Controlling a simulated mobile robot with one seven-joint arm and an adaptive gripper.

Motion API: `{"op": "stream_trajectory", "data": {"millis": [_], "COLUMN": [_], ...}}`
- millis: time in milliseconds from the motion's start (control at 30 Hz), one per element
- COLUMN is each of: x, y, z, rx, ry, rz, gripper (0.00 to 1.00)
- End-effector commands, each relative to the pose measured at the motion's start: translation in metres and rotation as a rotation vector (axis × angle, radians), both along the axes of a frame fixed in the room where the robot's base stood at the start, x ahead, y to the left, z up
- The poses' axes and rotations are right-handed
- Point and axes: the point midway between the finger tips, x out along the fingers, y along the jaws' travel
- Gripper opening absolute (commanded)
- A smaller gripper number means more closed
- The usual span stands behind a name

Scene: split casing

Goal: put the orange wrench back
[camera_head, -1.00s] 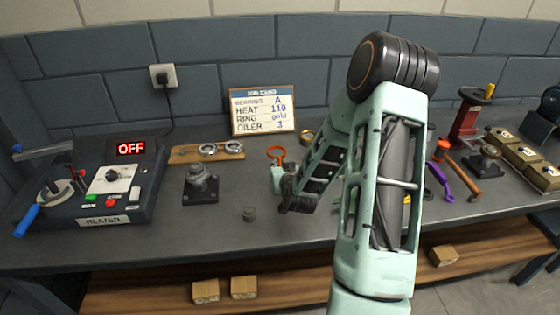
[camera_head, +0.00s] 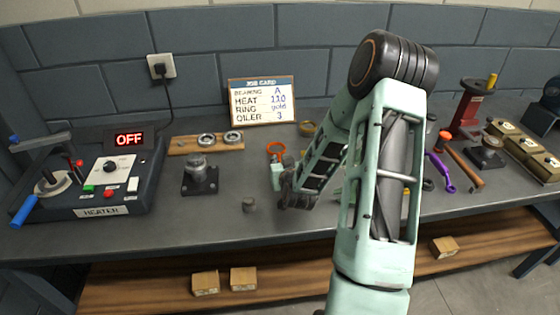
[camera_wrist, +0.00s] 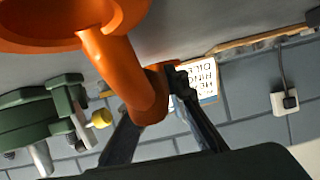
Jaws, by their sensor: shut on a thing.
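The orange wrench (camera_wrist: 115,70) fills the upper left of the wrist view, with its large ring end closest to the camera. My gripper (camera_wrist: 155,105) is shut on the wrench's shaft near its far end, with a dark finger on each side. In the head view an orange ring (camera_head: 276,148) shows just left of my forearm, above the bench; it looks like the wrench's ring end. My arm hides the fingers and most of the wrench there. The wrench's storage place cannot be made out.
The heater (camera_head: 105,185) reads OFF at left. A bearing block (camera_head: 200,177), a small grey part (camera_head: 249,204) and the job card (camera_head: 262,101) are near. A purple wrench (camera_head: 440,172), a hammer (camera_head: 465,165) and a red press (camera_head: 470,108) stand right.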

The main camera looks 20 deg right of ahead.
Motion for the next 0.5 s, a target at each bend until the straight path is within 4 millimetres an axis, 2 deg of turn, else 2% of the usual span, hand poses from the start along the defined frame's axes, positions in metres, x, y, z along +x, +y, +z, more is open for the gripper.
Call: {"op": "stream_trajectory", "data": {"millis": [467, 500], "x": [0.0006, 0.0007], "y": [0.0000, -0.0001], "z": [-0.0082, -0.0076], "rx": [-0.001, -0.001], "ry": [-0.003, -0.003], "rz": [0.000, 0.000], "gripper": [0.00, 0.15]}}
